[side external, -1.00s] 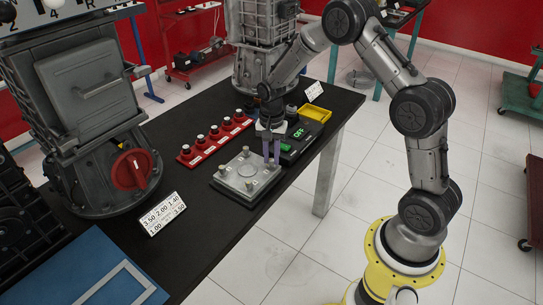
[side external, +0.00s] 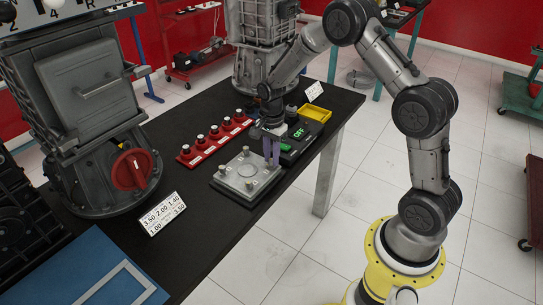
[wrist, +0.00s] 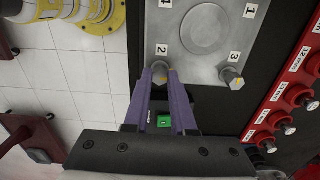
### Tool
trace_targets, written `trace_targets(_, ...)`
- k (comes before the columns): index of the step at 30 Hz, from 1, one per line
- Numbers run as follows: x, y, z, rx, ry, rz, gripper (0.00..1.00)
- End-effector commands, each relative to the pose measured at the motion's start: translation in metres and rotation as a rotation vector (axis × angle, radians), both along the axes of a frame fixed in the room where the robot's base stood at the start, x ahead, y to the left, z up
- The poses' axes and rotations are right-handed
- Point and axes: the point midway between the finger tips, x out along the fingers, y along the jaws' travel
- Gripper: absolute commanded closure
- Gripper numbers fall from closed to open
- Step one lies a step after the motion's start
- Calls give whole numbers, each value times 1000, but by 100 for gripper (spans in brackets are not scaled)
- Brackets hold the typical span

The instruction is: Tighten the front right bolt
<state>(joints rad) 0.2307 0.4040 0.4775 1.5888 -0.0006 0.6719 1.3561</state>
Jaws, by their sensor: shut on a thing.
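A grey metal plate (side external: 232,178) with upright bolts at its corners lies on the black table. In the wrist view the plate (wrist: 208,62) carries the numbers 1 to 4, partly cut off at the top. My gripper (side external: 271,160) points down at the plate's corner nearest the OFF box. In the wrist view its purple fingers (wrist: 160,80) close around the bolt head beside number 2 (wrist: 159,68). Another bolt (wrist: 232,77) stands free beside number 3. The fingers hide part of the gripped bolt in the side view.
A red rail (side external: 215,140) of several sockets stands behind the plate. A dark box (side external: 299,137) showing a green OFF is close beside my gripper, with a yellow tray (side external: 315,113) beyond. A number card (side external: 163,214) and a large engine unit (side external: 95,120) stand left.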

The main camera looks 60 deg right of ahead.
Motion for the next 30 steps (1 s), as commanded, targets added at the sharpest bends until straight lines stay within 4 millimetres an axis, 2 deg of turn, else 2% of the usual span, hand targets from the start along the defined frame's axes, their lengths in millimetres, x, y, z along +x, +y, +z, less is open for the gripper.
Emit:
trace_targets(5, 1, -1, 2, -1, -3, -1, 100)
trace_targets(6, 1, -1, 2, -1, -3, -1, 75)
trace_targets(11, 1, -1, 1, 0, -2, -1, 46)
trace_targets(22, 1, 0, 5, 0, -3, 0, 46)
trace_targets(26, 1, 0, 21, -1, -5, 0, 46)
trace_targets(30, 2, -1, 49, -1, -7, 0, 46)
